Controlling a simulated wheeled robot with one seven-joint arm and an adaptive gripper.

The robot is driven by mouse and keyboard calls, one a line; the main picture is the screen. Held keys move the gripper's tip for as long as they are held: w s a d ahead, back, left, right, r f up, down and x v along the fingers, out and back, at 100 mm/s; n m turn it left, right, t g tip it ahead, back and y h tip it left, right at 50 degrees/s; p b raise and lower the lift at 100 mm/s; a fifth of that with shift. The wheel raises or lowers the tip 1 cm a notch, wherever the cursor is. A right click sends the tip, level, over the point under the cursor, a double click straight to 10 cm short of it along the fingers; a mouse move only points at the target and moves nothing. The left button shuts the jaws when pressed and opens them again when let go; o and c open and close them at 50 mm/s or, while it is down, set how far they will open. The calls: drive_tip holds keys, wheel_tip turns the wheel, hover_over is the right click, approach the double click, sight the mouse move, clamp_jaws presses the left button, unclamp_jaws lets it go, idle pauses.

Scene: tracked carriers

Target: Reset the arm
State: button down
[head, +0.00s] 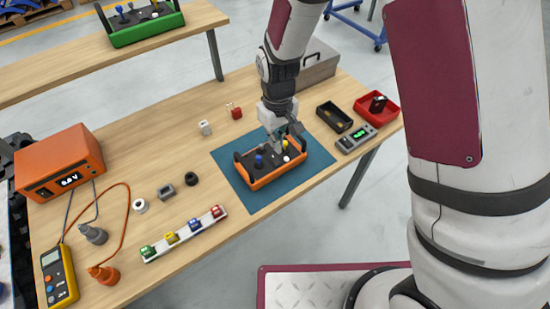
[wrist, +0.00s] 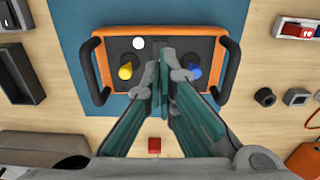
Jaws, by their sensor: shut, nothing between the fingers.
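My gripper (head: 279,139) points down over an orange carrier (head: 262,183) with black handles, which sits on a blue mat (head: 228,157). In the wrist view my gripper's teal fingers (wrist: 164,72) are shut with nothing between them, in front of the middle of the carrier (wrist: 100,68). The carrier's dark top holds a yellow knob (wrist: 126,71), a blue knob (wrist: 194,72) and a white round piece (wrist: 138,43). The fingers hide part of the carrier's near side. I cannot tell whether the fingertips touch it.
A black tray (head: 346,111), red tray (head: 364,107) and meter (head: 354,141) lie right. A grey case (head: 317,70) stands behind. A strip of coloured blocks (head: 149,257), orange supply box (head: 78,178) and yellow multimeter (head: 56,285) are left. A green carrier (head: 147,32) stands on another table.

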idle(0.3)
drive_tip(key=s+d+r+m+t, duration=0.15)
drive_tip(key=d+r, duration=0.35)
drive_tip(key=r, duration=0.5)
drive_tip(key=s+d+r+m+t, duration=0.15)
drive_tip(key=d+r, duration=0.25)
drive_tip(key=r, duration=0.6)
drive_tip(key=s+d+r+m+t, duration=0.1)
drive_tip(key=s+d+r, duration=0.3)
drive_tip(key=s, duration=0.4)
drive_tip(key=s+d+r+m+t, duration=0.1)
drive_tip(key=s+d+r+m, duration=0.1)
drive_tip(key=s+d+r, duration=0.3)
drive_tip(key=s+r, duration=0.1)
drive_tip(key=s, duration=0.2)
drive_tip(key=shift+r+m, duration=0.35)
drive_tip(key=shift+m, duration=0.05)
